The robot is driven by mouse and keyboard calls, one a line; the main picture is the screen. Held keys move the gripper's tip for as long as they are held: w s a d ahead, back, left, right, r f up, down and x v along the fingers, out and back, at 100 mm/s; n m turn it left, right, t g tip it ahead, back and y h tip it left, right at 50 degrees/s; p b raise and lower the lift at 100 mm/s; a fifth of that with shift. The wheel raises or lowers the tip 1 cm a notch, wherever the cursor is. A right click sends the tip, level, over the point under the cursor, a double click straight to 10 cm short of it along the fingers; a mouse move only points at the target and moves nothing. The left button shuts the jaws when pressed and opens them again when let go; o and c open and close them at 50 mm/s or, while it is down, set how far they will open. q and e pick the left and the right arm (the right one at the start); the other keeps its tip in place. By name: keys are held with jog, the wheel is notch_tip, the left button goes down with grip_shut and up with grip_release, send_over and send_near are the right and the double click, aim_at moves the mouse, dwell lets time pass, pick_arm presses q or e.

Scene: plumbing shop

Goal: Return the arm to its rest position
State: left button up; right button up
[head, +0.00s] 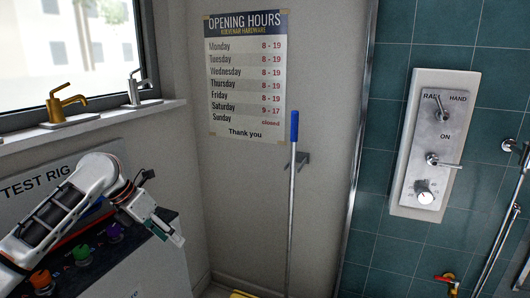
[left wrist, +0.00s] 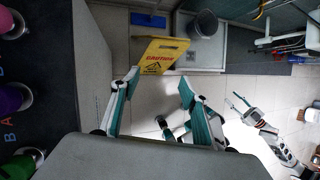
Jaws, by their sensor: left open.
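My left arm (head: 70,205) reaches in from the left in the head view, in front of the test rig (head: 40,185). My left gripper (head: 172,232) is at its end, beside the rig's panel and its colored knobs. In the left wrist view, the left gripper (left wrist: 158,78) has its two teal-padded fingers wide apart with nothing between them. My right arm (left wrist: 270,135) shows at the right of the left wrist view, with its small gripper (left wrist: 238,102) pointing up and left. Its jaws are too small to judge.
Orange, green and purple knobs (head: 114,232) line the rig's panel close to the arm. A blue-handled pole (head: 292,190) leans by the wall. A shower panel (head: 435,145) is on the tiles.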

pick_arm(q)
jog(key=s+a+f+n+t+y, duration=0.1)
jog(key=s+f+n, duration=0.2)
jog(key=f+n, duration=0.45)
jog(key=s+a+f+n+t, duration=0.1)
jog(key=s+f+n, duration=0.35)
jog(key=f, duration=0.65)
jog(key=s+a+f+n+t+y, duration=0.1)
jog(key=s+f+n, duration=0.2)
jog(key=f+n, duration=0.45)
jog(key=s+a+f+n+t, duration=0.1)
jog(key=s+f+n, duration=0.25)
jog(key=s, duration=0.35)
jog(key=s+a+f+n+t, duration=0.1)
jog(key=s+f+n+t, duration=0.1)
jog(key=s+n, duration=0.45)
jog(key=s+a+f+n+t, duration=0.1)
jog(key=s+f+n, duration=0.2)
jog(key=s, duration=0.6)
jog(key=d+r+n+t, duration=0.1)
jog(key=d+n, duration=0.4)
jog(key=d, duration=0.7)
jog(key=shift+w+d+r, duration=0.2)
jog(key=shift+d+r, duration=0.05)
jog(key=shift+d, duration=0.05)
